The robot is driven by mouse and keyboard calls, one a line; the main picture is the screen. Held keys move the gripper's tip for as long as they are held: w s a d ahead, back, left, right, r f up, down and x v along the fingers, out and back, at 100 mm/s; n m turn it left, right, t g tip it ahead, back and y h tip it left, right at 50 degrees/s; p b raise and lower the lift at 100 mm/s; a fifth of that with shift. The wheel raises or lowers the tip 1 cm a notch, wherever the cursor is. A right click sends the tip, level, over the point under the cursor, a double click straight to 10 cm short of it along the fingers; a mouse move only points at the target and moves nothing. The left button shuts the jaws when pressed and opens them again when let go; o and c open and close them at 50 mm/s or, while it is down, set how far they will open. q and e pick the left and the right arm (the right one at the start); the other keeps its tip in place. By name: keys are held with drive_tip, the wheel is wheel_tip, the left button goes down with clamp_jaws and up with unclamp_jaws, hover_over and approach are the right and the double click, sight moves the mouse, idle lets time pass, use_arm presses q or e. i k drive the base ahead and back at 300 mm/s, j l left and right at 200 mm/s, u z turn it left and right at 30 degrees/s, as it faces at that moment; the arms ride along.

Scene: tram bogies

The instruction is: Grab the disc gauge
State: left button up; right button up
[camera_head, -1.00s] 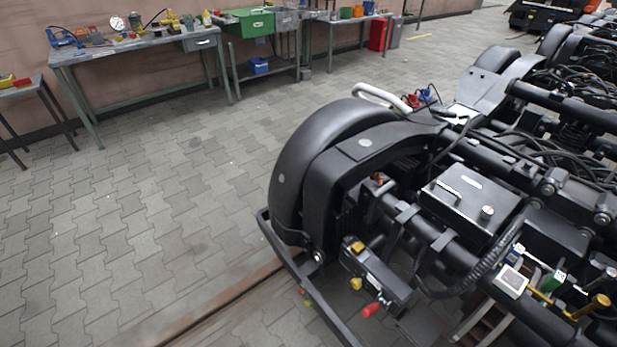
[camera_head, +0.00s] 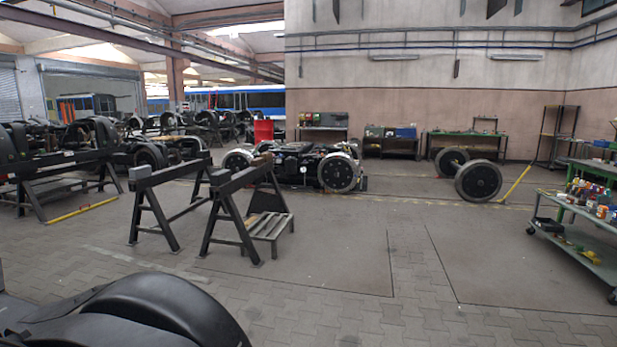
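I cannot make out a disc gauge in this view. Neither of my grippers is in view. Many small items (camera_head: 597,206) stand on the green wheeled cart (camera_head: 572,211) at the right edge, but they are too small to tell apart. Small items also lie on the far workbenches, too distant to identify.
Black curved covers (camera_head: 165,306) fill the lower left. Dark trestles (camera_head: 240,195) with a small slatted step (camera_head: 268,226) stand left of centre. Behind are a bogie (camera_head: 300,168), a wheelset (camera_head: 478,181) and a green workbench (camera_head: 465,142). The paved floor at centre right is clear.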

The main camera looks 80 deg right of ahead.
sight(591, 206)
drive_tip(key=z, duration=4.45)
drive_tip(key=i+u, duration=0.15)
drive_tip(key=i, duration=0.7)
drive_tip(key=i+j, duration=0.1)
drive_tip(key=i, duration=3.45)
drive_tip(key=i+j, duration=0.15)
drive_tip(key=i, duration=1.6)
